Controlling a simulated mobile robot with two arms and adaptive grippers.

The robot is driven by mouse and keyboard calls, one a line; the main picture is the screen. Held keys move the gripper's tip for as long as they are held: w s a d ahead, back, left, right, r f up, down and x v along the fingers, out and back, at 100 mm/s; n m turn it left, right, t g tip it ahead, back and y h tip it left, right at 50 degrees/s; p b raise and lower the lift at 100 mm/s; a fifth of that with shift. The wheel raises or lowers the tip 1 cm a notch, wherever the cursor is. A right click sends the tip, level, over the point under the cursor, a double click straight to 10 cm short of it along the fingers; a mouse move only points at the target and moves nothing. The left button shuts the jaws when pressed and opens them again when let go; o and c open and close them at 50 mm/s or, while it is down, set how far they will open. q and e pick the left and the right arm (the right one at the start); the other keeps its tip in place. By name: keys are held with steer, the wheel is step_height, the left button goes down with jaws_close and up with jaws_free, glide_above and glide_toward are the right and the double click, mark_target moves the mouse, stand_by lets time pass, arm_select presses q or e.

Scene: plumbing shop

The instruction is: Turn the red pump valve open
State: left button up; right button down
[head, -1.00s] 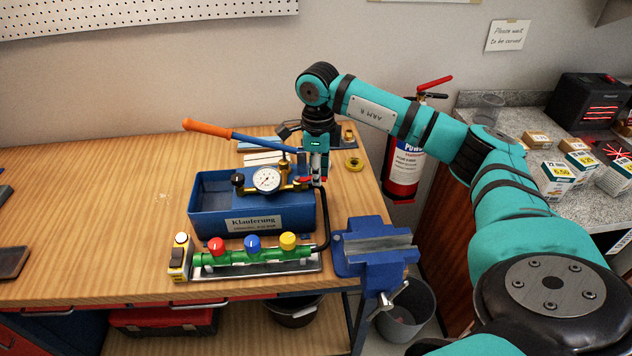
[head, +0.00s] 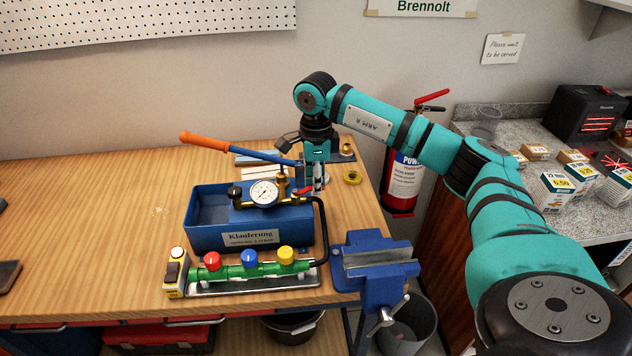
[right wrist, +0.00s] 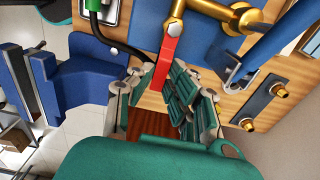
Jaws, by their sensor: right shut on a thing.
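The red pump valve (head: 303,190) is a small flat lever on the brass fitting at the right end of the blue pump (head: 205,238). In the right wrist view the red lever (right wrist: 168,56) runs from a brass pivot down between my fingers. My right gripper (head: 317,186) points down beside the pump's right end, its fingers shut on the lever's free end. Both finger pads show in the right wrist view (right wrist: 155,98); the exact contact is partly hidden. A round gauge (head: 264,192) sits beside the valve. My left gripper is out of view.
A green manifold (head: 250,266) with red, blue and yellow knobs lies in front. A blue vise (head: 375,265) stands front right. The bench's left side is mostly clear.

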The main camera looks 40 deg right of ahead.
steer(key=c, duration=1.3)
jaws_free()
step_height(320, 180, up, 12)
steer(key=shift+r, duration=0.1)
